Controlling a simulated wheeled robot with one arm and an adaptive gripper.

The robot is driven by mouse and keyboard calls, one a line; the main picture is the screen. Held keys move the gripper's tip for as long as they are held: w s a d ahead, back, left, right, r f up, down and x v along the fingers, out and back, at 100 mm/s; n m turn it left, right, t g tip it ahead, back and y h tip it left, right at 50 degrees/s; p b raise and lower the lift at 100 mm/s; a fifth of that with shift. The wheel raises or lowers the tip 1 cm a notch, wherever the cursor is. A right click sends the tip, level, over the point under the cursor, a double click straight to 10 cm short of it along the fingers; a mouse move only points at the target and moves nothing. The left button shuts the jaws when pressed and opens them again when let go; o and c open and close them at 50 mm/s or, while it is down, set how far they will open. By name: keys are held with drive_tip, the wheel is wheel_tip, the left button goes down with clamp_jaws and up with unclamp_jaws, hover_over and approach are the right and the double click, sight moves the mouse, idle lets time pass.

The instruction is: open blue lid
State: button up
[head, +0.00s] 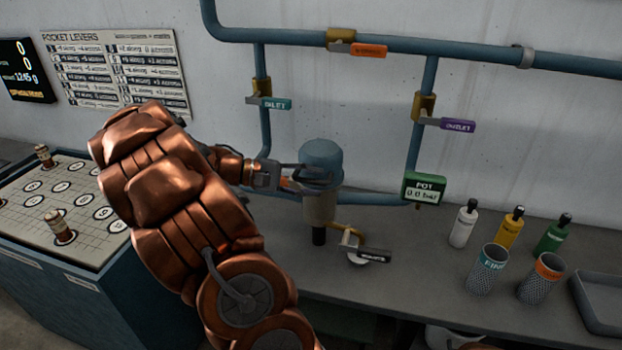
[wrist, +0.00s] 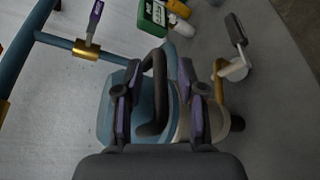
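The blue lid (head: 321,153) is a rounded cap on top of a beige pot (head: 319,208) at the middle of the bench, and it sits down on the pot. In the wrist view the lid (wrist: 113,108) shows with a dark bar handle (wrist: 157,85) standing out from it. My gripper (head: 308,180) is at the front left of the lid, level with its lower part. In the wrist view my gripper (wrist: 159,88) has its fingers apart, one on each side of the handle, with gaps visible. The fingers hide part of the lid and pot.
Blue pipes with an inlet lever (head: 272,103) and an outlet lever (head: 457,125) run behind the pot. A green gauge (head: 424,188) is to the right. A dark-handled drain valve (head: 365,252) sits below. Bottles (head: 463,224), patterned cups (head: 487,270) and a tray (head: 602,305) stand farther right.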

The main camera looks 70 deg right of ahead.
clamp_jaws()
idle(0.4)
idle(0.4)
